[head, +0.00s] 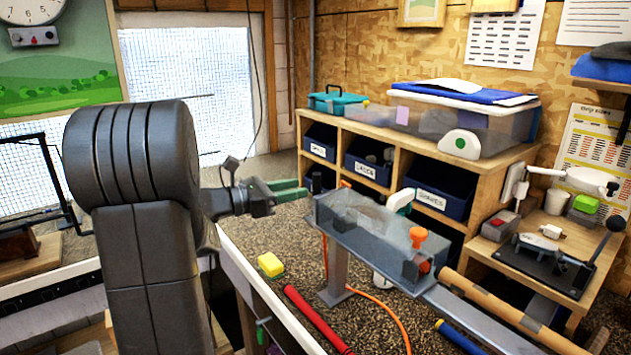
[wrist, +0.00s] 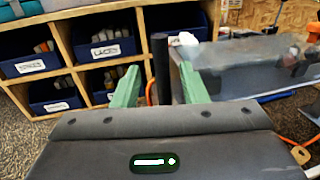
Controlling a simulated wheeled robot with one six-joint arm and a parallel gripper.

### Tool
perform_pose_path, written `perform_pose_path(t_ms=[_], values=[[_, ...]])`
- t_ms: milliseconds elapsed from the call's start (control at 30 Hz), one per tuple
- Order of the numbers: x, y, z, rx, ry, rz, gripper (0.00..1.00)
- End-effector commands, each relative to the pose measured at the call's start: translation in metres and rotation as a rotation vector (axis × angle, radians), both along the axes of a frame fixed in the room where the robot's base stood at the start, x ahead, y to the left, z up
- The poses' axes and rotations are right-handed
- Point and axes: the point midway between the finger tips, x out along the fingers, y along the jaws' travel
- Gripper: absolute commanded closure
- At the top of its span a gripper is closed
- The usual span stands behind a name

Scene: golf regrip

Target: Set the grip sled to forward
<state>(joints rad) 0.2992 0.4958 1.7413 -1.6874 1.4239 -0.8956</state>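A grey bench device (head: 365,235) with a clear cover stands on a post at the centre of the head view, an orange knob (head: 418,237) at its near end. I cannot tell for sure which part is the grip sled. A dark upright post (head: 316,183) stands at the device's far left end; it also shows in the wrist view (wrist: 161,65). My gripper (head: 303,187) has green fingers and is open. In the wrist view the post appears in the gap between the fingers (wrist: 157,80); contact is not visible.
A wooden shelf (head: 400,140) with labelled blue bins (head: 368,163) stands behind. A yellow sponge (head: 270,264) and a red tube (head: 312,315) lie left of the device. An orange cord (head: 375,300) hangs below it. A side table (head: 560,225) is at right.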

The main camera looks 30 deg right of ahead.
Motion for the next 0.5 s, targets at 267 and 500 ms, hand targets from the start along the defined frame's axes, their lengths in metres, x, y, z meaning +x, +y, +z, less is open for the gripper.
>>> perform_pose_path(t_ms=[267,500], values=[[-0.005,-0.046,0.001,0.0,0.001,-0.001,0.61],[-0.007,-0.063,0.0,0.0,0.001,0.001,0.61]])
